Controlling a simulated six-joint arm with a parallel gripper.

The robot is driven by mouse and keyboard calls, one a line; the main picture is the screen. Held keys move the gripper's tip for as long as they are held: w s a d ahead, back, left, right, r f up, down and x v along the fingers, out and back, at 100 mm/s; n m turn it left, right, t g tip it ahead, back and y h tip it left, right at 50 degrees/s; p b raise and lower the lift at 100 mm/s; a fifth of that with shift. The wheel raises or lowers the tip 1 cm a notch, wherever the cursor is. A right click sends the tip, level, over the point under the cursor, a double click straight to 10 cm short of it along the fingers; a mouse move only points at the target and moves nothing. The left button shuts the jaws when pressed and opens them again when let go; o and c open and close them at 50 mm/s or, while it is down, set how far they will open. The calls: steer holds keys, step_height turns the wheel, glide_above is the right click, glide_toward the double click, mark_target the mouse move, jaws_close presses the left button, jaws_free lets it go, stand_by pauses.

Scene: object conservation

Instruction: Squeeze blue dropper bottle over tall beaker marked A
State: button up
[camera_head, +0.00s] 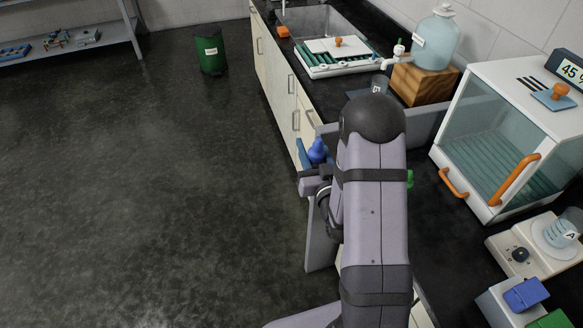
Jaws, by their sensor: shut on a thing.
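The blue dropper bottle (317,151) shows just left of my arm, with its lower part hidden. My gripper (312,183) is shut on it, near the left edge of the black counter. The jaws' contact with the bottle is partly hidden by my arm. A clear beaker marked A (563,231) stands on a white device with a dark knob at the right edge, well apart from my gripper. Another clear beaker (379,84) with a label, hard to read, stands behind my arm.
A glass-fronted white cabinet (490,150) with orange handles stands at right. A blue block (526,294) lies at lower right. A large jug (435,42) sits on a wooden block (424,84). A green thing (410,179) is mostly hidden by my arm.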

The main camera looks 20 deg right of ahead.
steer(key=s+d+r+m+p, duration=0.1)
steer(key=s+d+r+p, duration=0.2)
steer(key=d+r, duration=1.7)
steer(key=s+d+r+m+y+p, duration=0.1)
steer(key=s+d+r+y+p, duration=0.15)
steer(key=s+d+r, duration=1.35)
steer(key=s+d+f+m+h+b, duration=0.1)
steer(key=s+d+f+m+b, duration=0.2)
steer(key=s+f, duration=0.45)
steer(key=s+d+f+h+b, duration=0.1)
steer(key=s+d+f+b, duration=0.3)
steer(key=s+f, duration=0.35)
steer(key=shift+t+y, duration=0.5)
steer(key=shift+y, duration=0.45)
steer(key=s+f, duration=0.1)
steer(key=f, duration=0.2)
steer(key=s+f, duration=0.1)
steer(key=f, duration=0.4)
steer(key=shift+s+d+f+p, duration=0.3)
steer(key=shift+s+f, duration=0.05)
steer(key=shift+s, duration=0.05)
steer(key=shift+s+d+r+m+y+b, duration=0.15)
steer(key=shift+s+d+r+m+b, duration=0.15)
steer(key=shift+d+b, duration=0.25)
steer(key=shift+s+d+r+m+y+b, duration=0.2)
steer(key=shift+s+d+r+b, duration=0.15)
steer(key=shift+d, duration=0.3)
